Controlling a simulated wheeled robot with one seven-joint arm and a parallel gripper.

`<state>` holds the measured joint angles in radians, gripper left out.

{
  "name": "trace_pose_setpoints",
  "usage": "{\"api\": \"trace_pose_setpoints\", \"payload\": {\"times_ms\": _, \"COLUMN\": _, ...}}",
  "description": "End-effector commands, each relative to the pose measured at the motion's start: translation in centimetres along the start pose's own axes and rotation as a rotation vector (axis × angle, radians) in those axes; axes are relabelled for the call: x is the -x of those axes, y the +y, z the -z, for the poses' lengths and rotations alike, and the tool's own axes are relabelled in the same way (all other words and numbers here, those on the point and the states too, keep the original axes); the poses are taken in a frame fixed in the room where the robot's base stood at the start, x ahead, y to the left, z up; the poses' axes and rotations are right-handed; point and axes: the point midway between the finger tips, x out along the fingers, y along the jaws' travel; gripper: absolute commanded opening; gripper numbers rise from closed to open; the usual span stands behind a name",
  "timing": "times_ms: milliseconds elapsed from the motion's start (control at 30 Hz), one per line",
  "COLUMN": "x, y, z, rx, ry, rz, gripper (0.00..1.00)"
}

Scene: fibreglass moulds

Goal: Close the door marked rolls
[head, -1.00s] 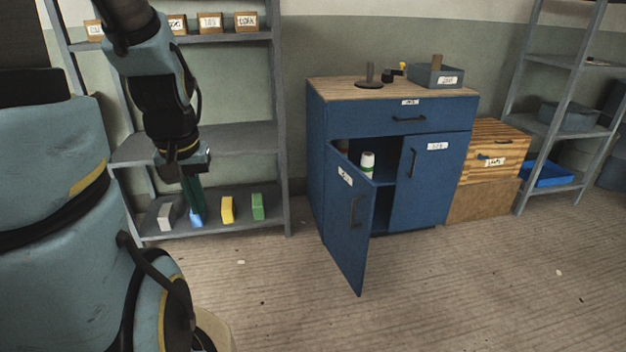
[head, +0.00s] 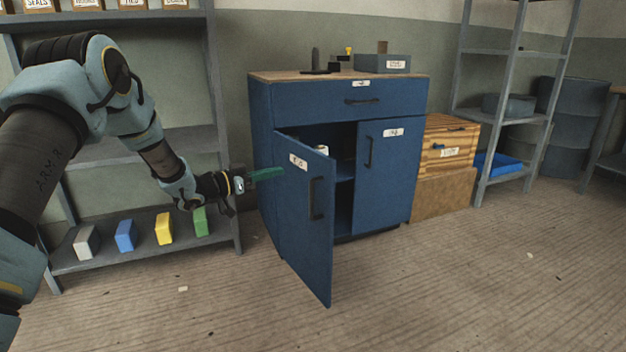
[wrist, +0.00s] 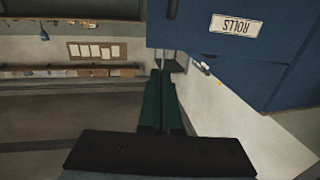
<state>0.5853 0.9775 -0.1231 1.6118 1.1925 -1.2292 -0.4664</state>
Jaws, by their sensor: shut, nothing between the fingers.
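The blue cabinet (head: 262,125) stands against the wall. Its left door (head: 305,215) is swung well open toward the front, with a white label and a dark handle on its outer face. In the wrist view the label on the blue door (wrist: 205,40) reads ROLLS, upside down. My gripper (head: 280,172) is shut and empty, its green fingers pointing right, close to the outer side of the open door near its label. I cannot tell whether they touch it. The fingers (wrist: 161,100) also show in the wrist view. The cabinet's right door (head: 385,175) is closed.
A grey shelf (head: 130,245) with several coloured blocks stands left, below my arm. A wooden crate (head: 450,145) and another grey shelf (head: 500,175) stand right. A grey bin (head: 383,64) sits on the cabinet top. The floor in front is clear.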

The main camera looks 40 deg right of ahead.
Motion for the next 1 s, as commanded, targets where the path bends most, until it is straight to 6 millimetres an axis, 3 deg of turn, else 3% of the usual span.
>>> {"api": "trace_pose_setpoints", "payload": {"times_ms": 233, "x": -2.8, "y": 0.6, "z": -0.2, "rx": 0.000, "ry": 0.013, "rz": -0.026, "gripper": 0.00}}
{"api": "trace_pose_setpoints", "payload": {"times_ms": 700, "x": -11.9, "y": 0.8, "z": -0.1, "rx": 0.000, "ry": 0.013, "rz": -0.023, "gripper": 0.00}}
{"api": "trace_pose_setpoints", "payload": {"times_ms": 1000, "x": -14.2, "y": 0.7, "z": 0.0, "rx": 0.000, "ry": 0.012, "rz": -0.020, "gripper": 0.00}}
